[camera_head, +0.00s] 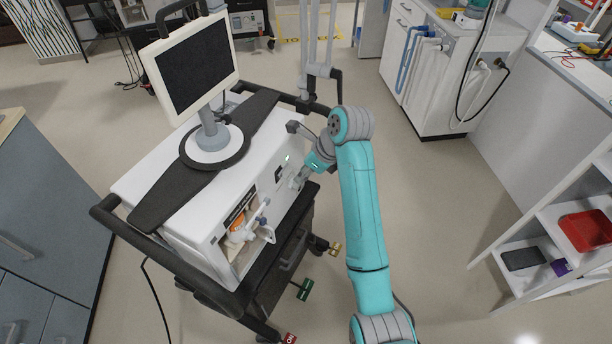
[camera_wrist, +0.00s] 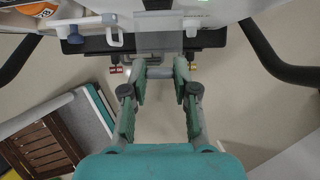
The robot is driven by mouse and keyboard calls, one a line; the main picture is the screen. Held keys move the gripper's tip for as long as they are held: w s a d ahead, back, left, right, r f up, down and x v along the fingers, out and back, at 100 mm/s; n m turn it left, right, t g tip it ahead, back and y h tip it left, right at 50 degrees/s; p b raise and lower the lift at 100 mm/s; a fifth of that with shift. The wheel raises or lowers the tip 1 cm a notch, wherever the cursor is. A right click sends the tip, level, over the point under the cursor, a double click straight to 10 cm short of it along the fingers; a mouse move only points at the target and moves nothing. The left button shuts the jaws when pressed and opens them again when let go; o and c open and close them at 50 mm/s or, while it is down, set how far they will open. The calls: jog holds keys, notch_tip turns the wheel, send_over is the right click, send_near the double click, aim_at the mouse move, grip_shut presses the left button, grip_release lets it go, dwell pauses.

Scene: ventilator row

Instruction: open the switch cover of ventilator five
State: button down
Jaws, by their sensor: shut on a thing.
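The ventilator (camera_head: 185,150) is a white box on a dark cart with a screen on top; I cannot read a number five on it. My gripper (camera_head: 301,178) is at its front panel, near the right end. In the wrist view my gripper (camera_wrist: 162,73) has its fingertips on both sides of a short grey bar (camera_wrist: 160,72). The bar is at the lower edge of a see-through greyish flap, the switch cover (camera_wrist: 158,38). The flap hangs in front of the panel's dark lower edge. The switch behind it cannot be made out.
Black cart rails (camera_wrist: 290,68) flank the machine. A shelf with a red tray (camera_head: 588,231) stands at right. The floor between is clear.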

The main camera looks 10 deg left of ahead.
jog(key=shift+w+a+r+g+h, duration=0.1)
jog(key=shift+a+r+g+h, duration=0.2)
jog(key=shift+r+h, duration=0.35)
jog(key=shift+f+h, duration=0.1)
jog(key=shift+h, duration=0.15)
jog(key=c, duration=0.9)
grip_release()
jog(key=shift+f, duration=0.1)
